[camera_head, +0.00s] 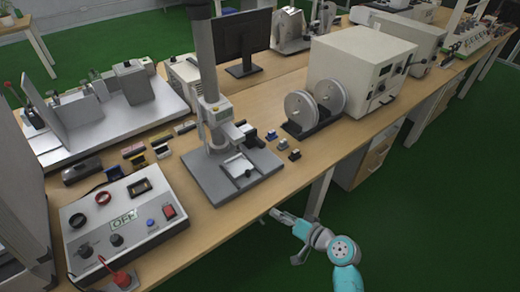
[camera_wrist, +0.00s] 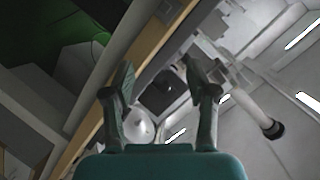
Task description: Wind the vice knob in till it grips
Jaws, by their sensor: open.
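A small light-coloured clamp that looks like the vice (camera_head: 239,165) sits on the grey base plate (camera_head: 208,190) of a column stand, near the front edge of the bench. A small dark part at its near side may be the knob, but it is too small to tell. My gripper (camera_head: 274,217) is low in front of the bench edge, apart from the vice. In the wrist view my gripper (camera_wrist: 162,78) has its two fingers spread with nothing between them. I cannot make out the vice or its knob in the wrist view.
The wooden bench (camera_head: 225,219) has a control box (camera_head: 125,222) at left and two grey discs (camera_head: 300,108) by a cream oven-like box (camera_head: 355,65) at right. Several small blocks lie near the stand. The green floor in front is clear. The bench edge (camera_wrist: 160,45) crosses the wrist view.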

